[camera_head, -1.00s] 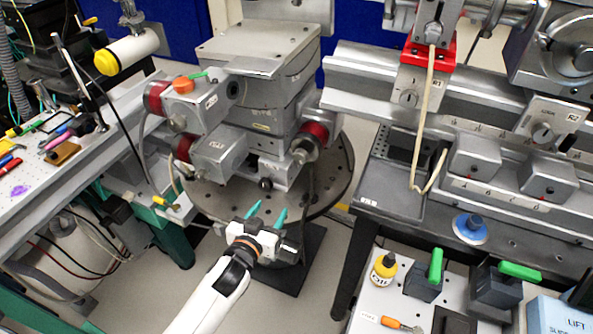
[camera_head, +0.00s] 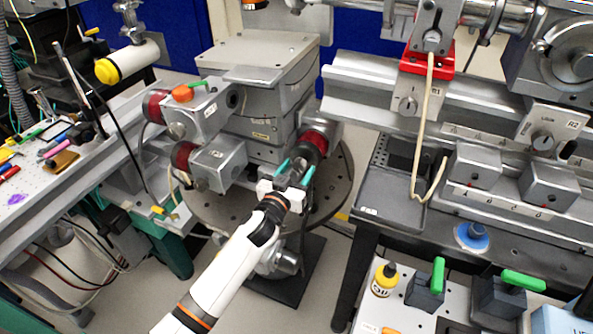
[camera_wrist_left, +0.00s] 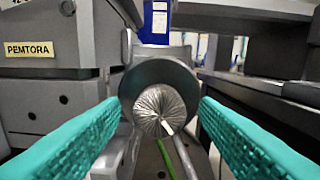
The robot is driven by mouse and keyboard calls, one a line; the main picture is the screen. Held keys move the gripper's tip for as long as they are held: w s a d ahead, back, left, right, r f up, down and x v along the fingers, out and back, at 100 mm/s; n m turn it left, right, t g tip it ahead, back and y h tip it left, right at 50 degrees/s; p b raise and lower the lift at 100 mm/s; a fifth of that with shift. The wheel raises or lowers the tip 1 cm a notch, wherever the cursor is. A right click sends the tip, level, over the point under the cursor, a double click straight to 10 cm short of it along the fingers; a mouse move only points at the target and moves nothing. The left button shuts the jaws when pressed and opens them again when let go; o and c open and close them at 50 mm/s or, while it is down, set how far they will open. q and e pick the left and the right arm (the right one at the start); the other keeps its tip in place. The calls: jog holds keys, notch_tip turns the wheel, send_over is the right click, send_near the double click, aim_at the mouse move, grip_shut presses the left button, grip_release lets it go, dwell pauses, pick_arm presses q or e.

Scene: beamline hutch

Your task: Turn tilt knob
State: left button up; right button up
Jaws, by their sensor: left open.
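The knob (camera_wrist_left: 160,108) has a ribbed silver end face inside a dark round collar, and it faces the left wrist camera. In the head view the red-banded knob assembly (camera_head: 314,139) sticks out from the right side of the grey stage stack. My left gripper (camera_head: 295,170) is at its near end, with teal fingers open. In the left wrist view the fingers (camera_wrist_left: 158,130) stand to the left and right of the knob, with visible gaps. The fingertips partly hide the knob's end in the head view. My right gripper is not in view.
The grey stage stack (camera_head: 262,75) stands on a round perforated plate (camera_head: 215,212). Two more red-banded actuators (camera_head: 182,156) project on its left. A rail with a shallow tray (camera_head: 392,200) lies to the right. A cluttered bench (camera_head: 40,185) lies to the left.

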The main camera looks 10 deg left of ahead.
pick_arm(q)
jog(key=shift+w, duration=0.15)
jog(key=shift+c, duration=0.5)
jog(key=c, duration=0.9)
